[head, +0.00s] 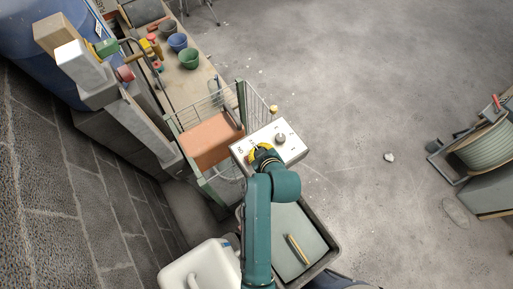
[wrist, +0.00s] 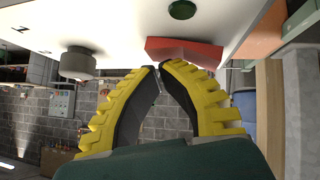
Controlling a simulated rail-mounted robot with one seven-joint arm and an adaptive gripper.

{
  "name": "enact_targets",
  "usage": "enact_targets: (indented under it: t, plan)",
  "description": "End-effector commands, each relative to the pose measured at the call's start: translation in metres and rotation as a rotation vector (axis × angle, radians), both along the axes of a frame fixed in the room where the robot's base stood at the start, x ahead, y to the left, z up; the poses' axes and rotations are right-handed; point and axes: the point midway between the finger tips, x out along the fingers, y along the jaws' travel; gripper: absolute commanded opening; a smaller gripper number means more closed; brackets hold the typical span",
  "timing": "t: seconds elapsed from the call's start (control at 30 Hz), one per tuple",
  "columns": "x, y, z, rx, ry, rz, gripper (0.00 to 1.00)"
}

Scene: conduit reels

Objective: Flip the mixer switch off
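The mixer's control box (head: 291,151) is white, with dark markings and a grey round knob (head: 280,139) on its face. The knob also shows at the left of the wrist view (wrist: 77,63). In the wrist view a red wedge-shaped switch (wrist: 185,50) sticks out of the white panel (wrist: 115,22), with a small green round part (wrist: 182,9) beyond it. My gripper (head: 258,150) is over the left part of the box and hides the switch in the head view. Its yellow fingers meet at the tips (wrist: 161,67), close to the red switch. Nothing shows between them; contact cannot be told.
A wire-sided cart with an orange-brown shelf (head: 211,149) stands left of the box. A grey tray (head: 300,238) with a yellow-black item lies below. A white canister (head: 199,268) stands at lower left. The floor to the right is open up to a cable reel (head: 487,147).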

Motion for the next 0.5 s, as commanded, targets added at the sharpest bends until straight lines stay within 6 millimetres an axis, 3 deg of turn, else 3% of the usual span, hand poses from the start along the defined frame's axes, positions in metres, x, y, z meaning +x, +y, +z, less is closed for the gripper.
enact_targets:
  t: [0.5]
  plan:
    - [-0.009,0.013,0.003,-0.001,0.003,0.001,0.00]
